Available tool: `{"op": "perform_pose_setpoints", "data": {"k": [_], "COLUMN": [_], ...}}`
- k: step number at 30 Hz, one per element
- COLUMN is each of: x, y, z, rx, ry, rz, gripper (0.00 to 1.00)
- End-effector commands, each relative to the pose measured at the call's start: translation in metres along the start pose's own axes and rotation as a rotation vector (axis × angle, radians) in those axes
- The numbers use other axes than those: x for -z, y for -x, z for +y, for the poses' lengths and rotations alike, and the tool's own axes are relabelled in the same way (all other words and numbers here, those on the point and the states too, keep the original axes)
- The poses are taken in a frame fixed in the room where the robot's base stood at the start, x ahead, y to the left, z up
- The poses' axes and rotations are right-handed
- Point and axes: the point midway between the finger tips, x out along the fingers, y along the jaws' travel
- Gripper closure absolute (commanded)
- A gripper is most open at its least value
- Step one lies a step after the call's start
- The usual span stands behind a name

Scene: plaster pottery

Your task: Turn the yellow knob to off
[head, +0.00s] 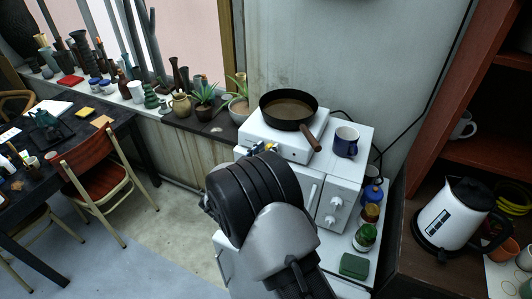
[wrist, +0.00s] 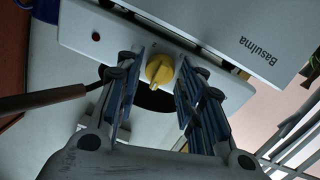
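The yellow knob (wrist: 160,69) is on the white front panel of the hot plate (wrist: 240,92), which looks upside down in the wrist view. The knob's pointer ridge is slightly tilted. My gripper (wrist: 161,64) is open, with one blue-padded finger on each side of the knob. A narrow gap shows at the left; the right finger is very close, and I cannot tell whether it touches. In the head view the hot plate (head: 312,151) stands on a white oven, and my arm hides most of the gripper and knob.
A frying pan (head: 289,107) sits on the hot plate, its brown handle pointing toward the lower right. A blue mug (head: 346,142) stands close beside it on the oven (head: 361,168). Potted plants (head: 204,98) line the sill at the left. A kettle (head: 449,213) stands at the right.

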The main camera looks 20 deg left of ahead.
Motion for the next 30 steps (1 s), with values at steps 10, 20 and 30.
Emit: {"op": "perform_pose_setpoints", "data": {"k": [10, 20, 30], "x": [0.001, 0.001, 0.000], "y": [0.026, 0.095, 0.121], "z": [-0.001, -0.001, 0.000], "rx": [0.004, 0.004, 0.000], "ry": [0.001, 0.001, 0.000], "rz": [0.000, 0.001, 0.000], "gripper": [0.65, 0.65, 0.65]}}
